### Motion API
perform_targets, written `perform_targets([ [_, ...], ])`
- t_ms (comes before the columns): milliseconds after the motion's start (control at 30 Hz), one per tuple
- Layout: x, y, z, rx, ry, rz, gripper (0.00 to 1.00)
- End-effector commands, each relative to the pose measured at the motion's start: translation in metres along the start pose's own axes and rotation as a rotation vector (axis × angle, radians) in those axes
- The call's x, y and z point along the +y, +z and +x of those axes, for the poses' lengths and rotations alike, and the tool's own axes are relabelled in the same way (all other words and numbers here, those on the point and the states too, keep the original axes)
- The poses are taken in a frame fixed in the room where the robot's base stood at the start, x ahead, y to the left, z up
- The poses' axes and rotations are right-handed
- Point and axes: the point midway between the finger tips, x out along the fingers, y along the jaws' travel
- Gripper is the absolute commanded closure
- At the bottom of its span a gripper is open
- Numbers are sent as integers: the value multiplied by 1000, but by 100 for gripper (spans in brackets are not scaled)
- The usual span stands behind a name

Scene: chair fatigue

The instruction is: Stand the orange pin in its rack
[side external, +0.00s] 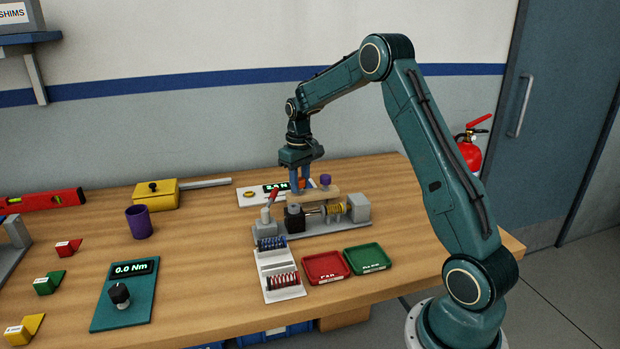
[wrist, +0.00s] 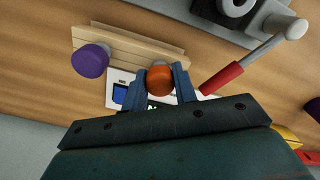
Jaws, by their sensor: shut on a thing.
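The orange pin (wrist: 160,80) shows its round orange head between my fingers in the wrist view. My gripper (side external: 300,187) is shut on it, and the fingers (wrist: 160,88) press on both sides of the head. The wooden rack (wrist: 130,46) lies right beside the orange head; in the side view the rack (side external: 321,198) is just under my fingertips. A purple pin (wrist: 90,60) stands at the other end of the rack. The orange pin's lower part is hidden, so I cannot tell whether it sits in a hole.
A grey test fixture (side external: 358,207) with a red-handled lever (side external: 272,197) stands close in front of the rack. A white display panel (side external: 252,194) lies behind. Red (side external: 326,267) and green (side external: 367,258) trays lie in front.

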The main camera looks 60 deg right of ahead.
Motion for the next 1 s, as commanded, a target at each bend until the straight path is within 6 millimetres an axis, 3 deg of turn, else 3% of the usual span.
perform_targets([
  [67, 0, 0, 2, -1, 0, 0, 92],
  [100, 0, 0, 2, 0, 0, 0, 70],
  [233, 0, 0, 2, 0, 0, 0, 47],
  [667, 0, 0, -2, 2, 1, 0, 47],
  [1000, 0, -1, -38, 5, 1, 0, 47],
])
